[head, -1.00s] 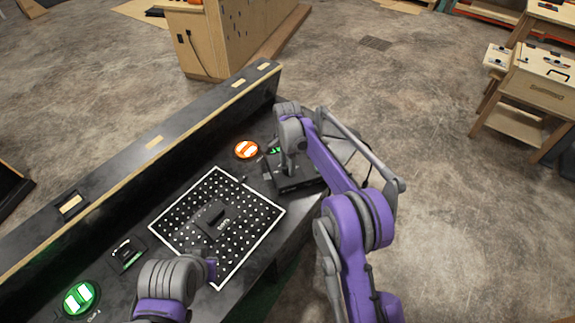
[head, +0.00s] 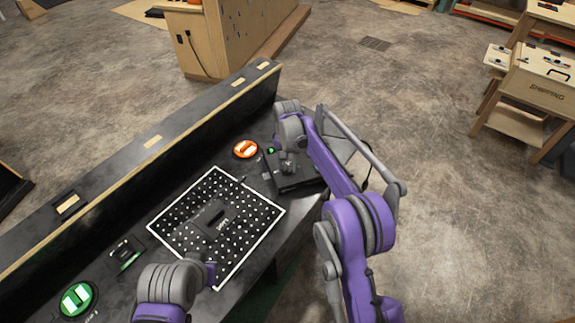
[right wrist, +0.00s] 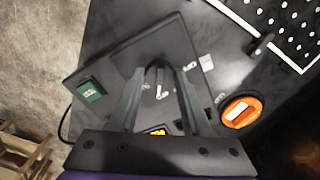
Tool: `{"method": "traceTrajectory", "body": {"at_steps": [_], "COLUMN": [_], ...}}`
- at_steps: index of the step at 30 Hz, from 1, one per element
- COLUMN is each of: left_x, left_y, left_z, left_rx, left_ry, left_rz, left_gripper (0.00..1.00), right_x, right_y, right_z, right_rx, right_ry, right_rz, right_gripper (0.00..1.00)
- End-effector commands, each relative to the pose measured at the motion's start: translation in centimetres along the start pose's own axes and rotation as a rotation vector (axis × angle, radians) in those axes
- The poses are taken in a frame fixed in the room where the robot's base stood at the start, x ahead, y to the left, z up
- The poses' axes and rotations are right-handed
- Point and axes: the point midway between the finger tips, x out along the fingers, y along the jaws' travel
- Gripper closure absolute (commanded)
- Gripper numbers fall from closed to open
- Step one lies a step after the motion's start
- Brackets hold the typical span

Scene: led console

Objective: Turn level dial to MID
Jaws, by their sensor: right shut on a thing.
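The level dial (right wrist: 163,91) is on a dark box in the right wrist view, with a white mark showing between my fingers. White labels (right wrist: 190,66) lie around it, too small to read surely. My right gripper (right wrist: 158,72) is shut on the dial from above. In the head view my right gripper (head: 287,168) is over the black box (head: 305,184) at the console's right end, and the dial is hidden there. Of my left arm, only the wrist part shows at the lower left; its fingers are hidden.
An orange round button (head: 245,149) is left of the box, and a green round button (head: 77,299) is at the lower left. A dotted panel (head: 195,205) with a black block (head: 219,220) lies between. A raised ledge (head: 140,150) runs along the console's back.

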Motion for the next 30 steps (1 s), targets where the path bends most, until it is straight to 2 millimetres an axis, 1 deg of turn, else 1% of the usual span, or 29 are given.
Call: {"method": "traceTrajectory", "body": {"at_steps": [3,9,25,26,27,30], "left_x": [0.06,0.1,0.11,0.1,0.11,0.11], "left_y": [0.0,0.0,0.0,0.0,0.0,0.0], "left_z": [0.06,0.1,0.11,0.11,0.11,0.11], "left_rx": [0.0,0.0,0.0,0.0,0.0,0.0], "left_ry": [0.0,-0.001,-0.001,-0.001,-0.001,-0.001], "left_rz": [0.0,0.0,0.0,0.0,0.0,0.0], "left_gripper": [1.0,1.0,1.0,1.0,1.0,1.0], "right_x": [-0.04,-0.05,-0.07,-0.06,-0.06,-0.05], "right_y": [0.02,0.03,0.03,0.03,0.03,0.03], "right_z": [-0.01,-0.02,-0.03,-0.03,-0.03,-0.02], "right_rx": [-0.057,-0.117,-0.138,-0.138,-0.138,-0.138], "right_ry": [0.001,0.001,0.001,0.001,0.001,0.001], "right_rz": [0.0,0.0,0.0,0.0,0.0,0.0], "right_gripper": [1.0,1.0,1.0,0.47,0.39,0.23]}}
